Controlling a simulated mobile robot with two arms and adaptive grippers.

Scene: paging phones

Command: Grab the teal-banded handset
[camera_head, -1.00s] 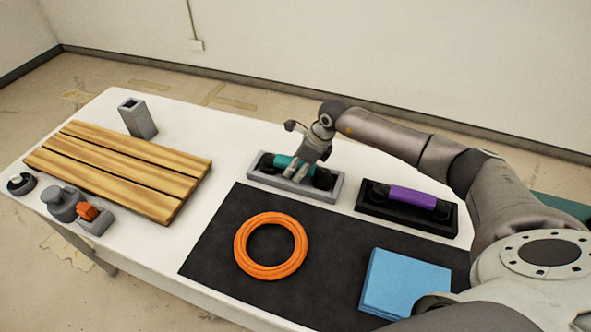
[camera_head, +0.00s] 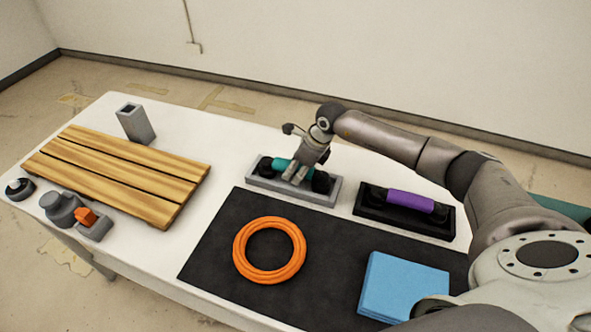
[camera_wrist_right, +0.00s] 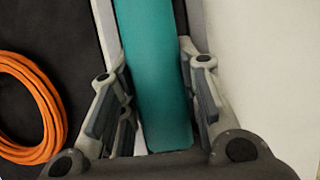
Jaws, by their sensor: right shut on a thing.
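The teal-banded handset (camera_head: 281,164) lies in a grey cradle (camera_head: 262,184) at the back of the table, its dark ends showing on both sides. My right gripper (camera_head: 294,174) is over the handset's middle and shut on the teal band. In the right wrist view the teal band (camera_wrist_right: 156,85) runs between the fingers of my right gripper (camera_wrist_right: 155,108), one set on each side. The handset still looks seated in the cradle. My left gripper is not in view.
A purple-banded handset (camera_head: 411,200) sits in a black cradle (camera_head: 405,227) to the right. An orange ring (camera_head: 241,258) and blue pad (camera_head: 405,285) lie on a dark mat (camera_head: 215,255). Wooden slats (camera_head: 120,170), a grey post (camera_head: 137,124) and small grey parts (camera_head: 62,207) stand left.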

